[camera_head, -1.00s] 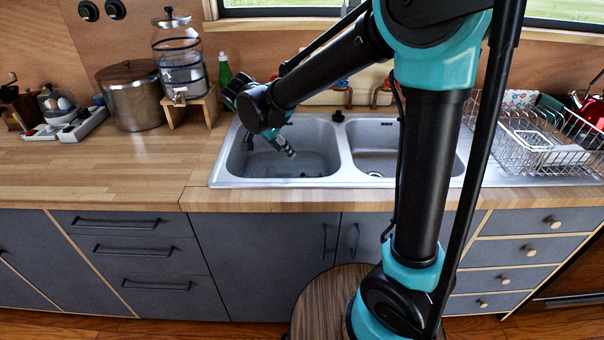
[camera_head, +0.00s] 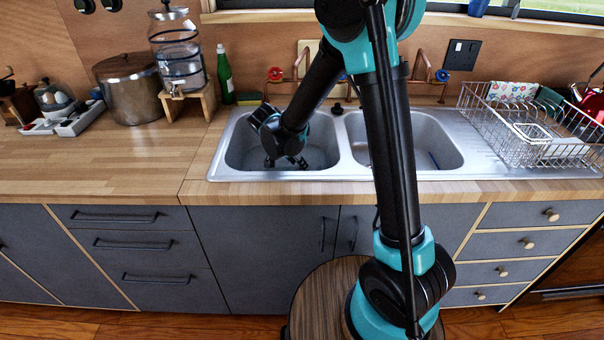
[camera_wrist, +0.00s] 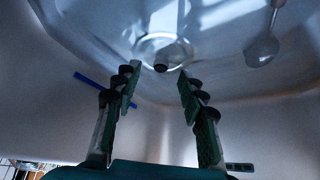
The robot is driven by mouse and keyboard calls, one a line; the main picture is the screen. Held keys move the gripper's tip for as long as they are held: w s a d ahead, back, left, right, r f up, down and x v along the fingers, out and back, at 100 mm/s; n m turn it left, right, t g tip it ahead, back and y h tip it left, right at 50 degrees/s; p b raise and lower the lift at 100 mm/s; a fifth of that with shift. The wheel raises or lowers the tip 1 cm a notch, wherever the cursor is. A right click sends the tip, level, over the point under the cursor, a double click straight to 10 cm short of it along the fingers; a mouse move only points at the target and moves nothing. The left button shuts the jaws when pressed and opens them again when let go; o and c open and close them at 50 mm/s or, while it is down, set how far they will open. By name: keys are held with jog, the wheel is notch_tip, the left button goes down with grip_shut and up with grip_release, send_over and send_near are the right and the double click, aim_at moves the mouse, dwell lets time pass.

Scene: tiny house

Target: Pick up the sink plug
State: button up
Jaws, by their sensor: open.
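My gripper (camera_head: 287,162) is down inside the left sink basin (camera_head: 240,150), pointing downward. In the wrist view my gripper (camera_wrist: 158,88) is open, with nothing between its two green-padded fingers. A small dark round piece (camera_wrist: 160,68), which looks like the sink plug, shows just beyond the fingertips at the edge of a pale round drain ring (camera_wrist: 163,40). It is in line with the gap between the fingers and appears apart from them. In the head view my arm hides this part of the basin. A black knob-like thing (camera_head: 337,108) stands on the rim behind the basins.
In the wrist view a thin blue stick (camera_wrist: 92,80) lies left of the fingers and a spoon-like utensil (camera_wrist: 262,48) lies to the right. Basin walls surround my gripper. The right basin (camera_head: 400,140) and a wire dish rack (camera_head: 500,125) are to the right.

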jog(key=shift+x, duration=1.65)
jog(key=shift+a, duration=0.1)
grip_shut()
